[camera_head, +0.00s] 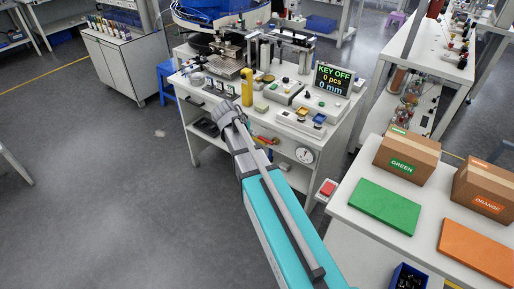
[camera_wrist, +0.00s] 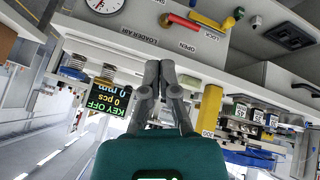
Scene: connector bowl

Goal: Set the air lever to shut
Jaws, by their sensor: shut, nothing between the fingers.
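The air lever (camera_wrist: 188,23) shows in the wrist view as a red handle with a rounded end, on the light front panel of the workbench. A yellow fitting lies beside it, and labels reading LOADER AIR and OPEN are printed close by. In the head view the lever (camera_head: 265,140) is small, just right of my gripper. Its exact setting is hard to read. My gripper (camera_wrist: 158,64) is shut and empty, its fingertips together below the lever in the wrist picture and apart from it. In the head view my gripper (camera_head: 226,112) is in front of the bench.
A round gauge (camera_head: 304,155) is on the bench front, right of the lever. A yellow post (camera_head: 247,87) and a KEY OFF display (camera_head: 332,78) stand on the bench top. A side table with a green mat (camera_head: 385,206) is at the right. The floor at left is clear.

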